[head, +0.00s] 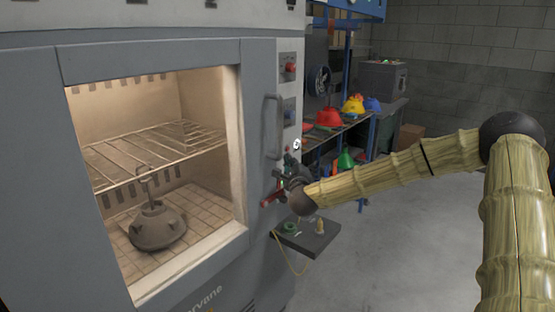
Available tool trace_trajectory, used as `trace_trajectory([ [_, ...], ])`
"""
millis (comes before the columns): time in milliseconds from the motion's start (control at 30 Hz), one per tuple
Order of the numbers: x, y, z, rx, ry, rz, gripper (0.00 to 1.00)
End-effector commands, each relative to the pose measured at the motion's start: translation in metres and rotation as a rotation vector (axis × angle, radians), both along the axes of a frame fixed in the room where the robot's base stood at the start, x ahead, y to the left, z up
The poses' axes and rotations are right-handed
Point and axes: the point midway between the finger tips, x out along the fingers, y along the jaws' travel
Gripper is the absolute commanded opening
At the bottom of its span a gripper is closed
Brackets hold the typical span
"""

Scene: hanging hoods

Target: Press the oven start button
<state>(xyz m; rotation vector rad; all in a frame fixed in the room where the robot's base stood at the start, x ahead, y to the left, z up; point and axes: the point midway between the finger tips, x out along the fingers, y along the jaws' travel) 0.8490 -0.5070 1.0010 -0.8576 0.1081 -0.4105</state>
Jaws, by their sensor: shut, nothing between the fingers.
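A large grey oven (155,52) fills the left side, with a lit window. Its narrow white control panel (291,88) runs down the right edge of the front. The panel carries a red control (290,68), a blue control (288,112) lower down and a small white round part (297,144). I cannot tell which is the start button. My gripper (284,174) is shut and empty, close to the lower panel; I cannot tell if it touches. It hides part of the panel there. A red bar-like piece (270,198) shows beside it.
A grey handle (273,127) sticks out between the window and the panel. A small dark shelf (312,240) juts out below my gripper. The grey floor at right is open.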

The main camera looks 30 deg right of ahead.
Motion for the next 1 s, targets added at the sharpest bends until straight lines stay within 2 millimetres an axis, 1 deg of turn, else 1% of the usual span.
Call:
trace_trajectory([
  [100, 0.0071, 0.0032, -0.0010, 0.000, -0.002, 0.000, 0.00],
  [300, 0.0118, 0.0052, 0.0005, 0.001, 0.000, 0.000, 0.00],
  [1000, 0.0116, 0.0053, 0.0004, 0.001, 0.000, 0.000, 0.00],
])
